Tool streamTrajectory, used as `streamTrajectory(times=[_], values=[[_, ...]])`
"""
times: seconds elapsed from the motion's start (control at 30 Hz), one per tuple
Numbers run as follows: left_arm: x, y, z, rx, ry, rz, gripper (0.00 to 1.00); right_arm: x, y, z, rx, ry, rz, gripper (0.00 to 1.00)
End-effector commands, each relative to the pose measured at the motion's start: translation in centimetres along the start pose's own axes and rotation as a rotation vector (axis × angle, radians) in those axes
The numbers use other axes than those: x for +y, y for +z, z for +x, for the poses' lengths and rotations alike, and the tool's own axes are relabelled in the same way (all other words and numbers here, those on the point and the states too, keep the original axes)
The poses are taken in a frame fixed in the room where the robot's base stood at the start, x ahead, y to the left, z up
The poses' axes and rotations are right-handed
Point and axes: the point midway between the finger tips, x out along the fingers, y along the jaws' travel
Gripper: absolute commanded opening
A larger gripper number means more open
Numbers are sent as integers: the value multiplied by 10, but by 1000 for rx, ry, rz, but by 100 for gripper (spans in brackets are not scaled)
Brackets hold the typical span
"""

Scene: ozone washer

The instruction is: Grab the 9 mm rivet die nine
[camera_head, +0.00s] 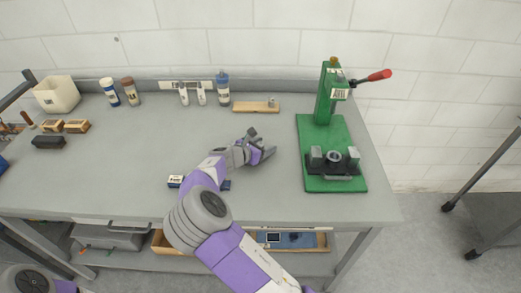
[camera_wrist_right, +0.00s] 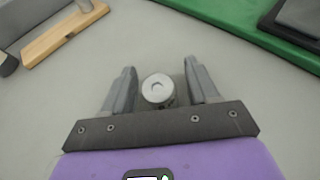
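A small round metal die (camera_wrist_right: 158,88) with a dimple in its top face shows between the two fingers of my right gripper (camera_wrist_right: 160,92) in the right wrist view. A gap shows between the die and each finger, so the gripper is open around it. I cannot read any size on the die. In the head view my right gripper (camera_head: 262,148) is low over the middle of the table, left of the green press, and the die there is hidden or too small to make out. My left gripper is out of view.
The green press (camera_head: 308,128) with a red-tipped lever stands on the right. A wooden board (camera_head: 248,106) with a small metal piece lies behind the gripper. Bottles (camera_head: 222,90), a white bin (camera_head: 57,95) and wooden blocks (camera_head: 77,126) line the back left. The front-left grey tabletop (camera_head: 110,185) is clear.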

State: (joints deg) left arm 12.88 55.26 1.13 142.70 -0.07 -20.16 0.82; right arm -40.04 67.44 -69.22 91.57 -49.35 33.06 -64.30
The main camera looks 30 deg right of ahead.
Motion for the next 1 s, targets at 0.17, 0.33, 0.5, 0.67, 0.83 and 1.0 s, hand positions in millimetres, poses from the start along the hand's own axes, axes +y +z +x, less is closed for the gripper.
streamTrajectory(times=[0.17,0.33,0.5,0.67,0.83,1.0], values=[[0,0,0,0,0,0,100,0,0,0,0,0,0,33],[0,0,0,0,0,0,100,0,0,0,0,0,0,7],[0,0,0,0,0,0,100,0,0,0,0,0,0,0],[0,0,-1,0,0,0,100,0,3,-2,0,1,1,0],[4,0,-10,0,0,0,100,0,26,-11,1,2,3,0],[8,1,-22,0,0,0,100,0,59,-25,1,2,5,0]])
